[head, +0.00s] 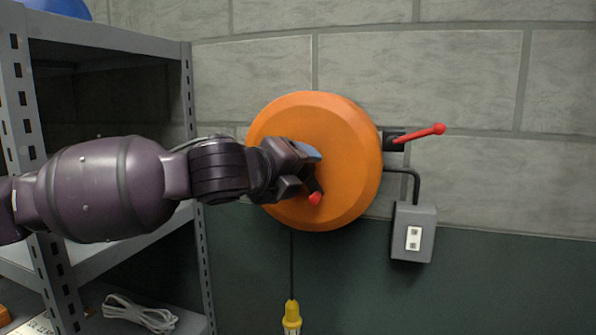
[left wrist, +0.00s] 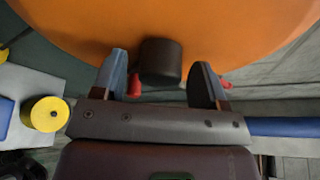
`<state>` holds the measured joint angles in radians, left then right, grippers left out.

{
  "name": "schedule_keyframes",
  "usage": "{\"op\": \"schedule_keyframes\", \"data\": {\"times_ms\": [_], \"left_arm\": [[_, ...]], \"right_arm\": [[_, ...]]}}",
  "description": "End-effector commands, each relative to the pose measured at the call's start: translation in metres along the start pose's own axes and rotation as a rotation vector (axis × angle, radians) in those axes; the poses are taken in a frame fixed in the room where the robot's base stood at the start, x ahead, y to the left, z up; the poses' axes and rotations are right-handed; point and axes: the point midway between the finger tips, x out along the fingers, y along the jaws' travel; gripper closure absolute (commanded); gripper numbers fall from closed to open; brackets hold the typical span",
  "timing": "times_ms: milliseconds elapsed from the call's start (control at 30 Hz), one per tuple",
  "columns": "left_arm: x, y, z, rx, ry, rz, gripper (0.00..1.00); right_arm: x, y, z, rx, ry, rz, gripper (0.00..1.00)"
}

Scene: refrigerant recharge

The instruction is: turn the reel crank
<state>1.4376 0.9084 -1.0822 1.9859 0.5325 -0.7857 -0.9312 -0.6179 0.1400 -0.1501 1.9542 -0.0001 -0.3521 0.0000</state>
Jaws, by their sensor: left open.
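The orange reel (head: 345,150) is a round drum fixed to the block wall. My left gripper (head: 312,172) is open in front of its face, reaching in from the left. A red-tipped part, which looks like the crank (head: 315,198), shows beside the lower finger. In the left wrist view, a dark cylindrical part (left wrist: 160,60) stands between the spread fingers, with visible space toward the right finger. Contact with the left finger is unclear. A red end (left wrist: 135,86) shows by the left finger. The gripper hides much of the crank. My right gripper is out of view.
A red-tipped lever (head: 425,133) sticks out right of the reel, above a grey outlet box (head: 414,236). A yellow cord end (head: 292,316) hangs below the reel. Grey metal shelving (head: 187,90) stands at the left, with a coiled white cable (head: 140,313) low down.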

Motion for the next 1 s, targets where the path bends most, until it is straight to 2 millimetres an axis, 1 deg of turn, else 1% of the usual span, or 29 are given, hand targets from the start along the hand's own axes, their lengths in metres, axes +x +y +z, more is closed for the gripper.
{"op": "schedule_keyframes", "data": {"times_ms": [167, 400, 600, 700, 800, 1000], "left_arm": [[-0.017, 0.001, 0.000, 0.001, -0.001, -0.002, 0.33], [-0.061, 0.001, 0.000, 0.003, -0.003, -0.001, 0.33], [-0.091, 0.001, 0.000, 0.001, -0.001, 0.000, 0.33], [-0.100, 0.001, 0.000, 0.001, -0.002, 0.000, 0.33], [-0.105, 0.000, 0.000, 0.000, 0.000, 0.000, 0.33], [-0.107, 0.000, 0.000, 0.000, 0.000, 0.000, 0.33]], "right_arm": [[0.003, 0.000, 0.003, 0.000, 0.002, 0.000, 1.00], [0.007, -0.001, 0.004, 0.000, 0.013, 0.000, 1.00], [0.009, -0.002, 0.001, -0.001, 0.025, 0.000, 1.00], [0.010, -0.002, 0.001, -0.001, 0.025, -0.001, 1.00], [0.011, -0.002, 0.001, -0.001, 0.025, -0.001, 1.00], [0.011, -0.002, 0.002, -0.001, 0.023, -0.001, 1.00]]}}
